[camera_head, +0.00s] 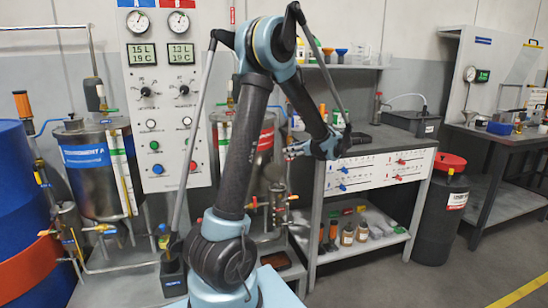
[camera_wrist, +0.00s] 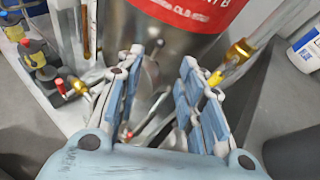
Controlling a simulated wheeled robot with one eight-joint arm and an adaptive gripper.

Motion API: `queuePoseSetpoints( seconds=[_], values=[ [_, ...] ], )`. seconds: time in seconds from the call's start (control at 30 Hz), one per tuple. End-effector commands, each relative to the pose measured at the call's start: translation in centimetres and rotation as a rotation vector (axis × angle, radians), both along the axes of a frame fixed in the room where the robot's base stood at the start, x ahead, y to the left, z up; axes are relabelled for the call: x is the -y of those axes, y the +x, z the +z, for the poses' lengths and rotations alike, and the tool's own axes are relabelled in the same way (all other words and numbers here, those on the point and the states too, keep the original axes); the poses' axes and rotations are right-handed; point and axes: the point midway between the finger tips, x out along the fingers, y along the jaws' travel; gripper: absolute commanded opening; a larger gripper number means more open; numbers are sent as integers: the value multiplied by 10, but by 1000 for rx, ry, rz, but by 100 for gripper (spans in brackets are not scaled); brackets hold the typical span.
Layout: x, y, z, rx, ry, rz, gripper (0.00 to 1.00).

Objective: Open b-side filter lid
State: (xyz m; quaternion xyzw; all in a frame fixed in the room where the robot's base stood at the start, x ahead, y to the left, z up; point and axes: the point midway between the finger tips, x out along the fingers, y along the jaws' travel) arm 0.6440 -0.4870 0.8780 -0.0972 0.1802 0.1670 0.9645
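The B-side steel tank with a red label (camera_head: 266,140) stands behind my arm in the head view. Its lower steel wall and red label (camera_wrist: 190,12) fill the top of the wrist view. My gripper (camera_wrist: 163,66) is open and empty, its two blue-padded fingers spread below the tank. Blurred, shiny metal parts (camera_wrist: 151,74) show between the fingers; I cannot tell whether the filter lid is among them. In the head view my gripper (camera_head: 292,151) is at the tank's right. The B-side pipework and filter area (camera_head: 275,195) is partly hidden by my arm.
Brass fittings (camera_wrist: 240,52) are close right of the fingers, and a small valve with a red knob (camera_wrist: 62,86) is left. A bench with a valve panel (camera_head: 375,170) stands right of my arm. The gauge panel (camera_head: 160,100) and A-side tank (camera_head: 88,185) are left.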

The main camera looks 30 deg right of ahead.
Motion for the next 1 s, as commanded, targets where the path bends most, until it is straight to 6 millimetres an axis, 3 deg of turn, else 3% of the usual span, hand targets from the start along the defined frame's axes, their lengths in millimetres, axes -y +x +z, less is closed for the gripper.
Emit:
queuePoseSetpoints(
  seconds=[0.3,0.6,1.0],
  values=[
    [-17,51,-22,0,-1,4,35],
    [-29,88,-38,0,-1,2,35],
    [-33,99,-43,0,-1,0,35]
  ],
)
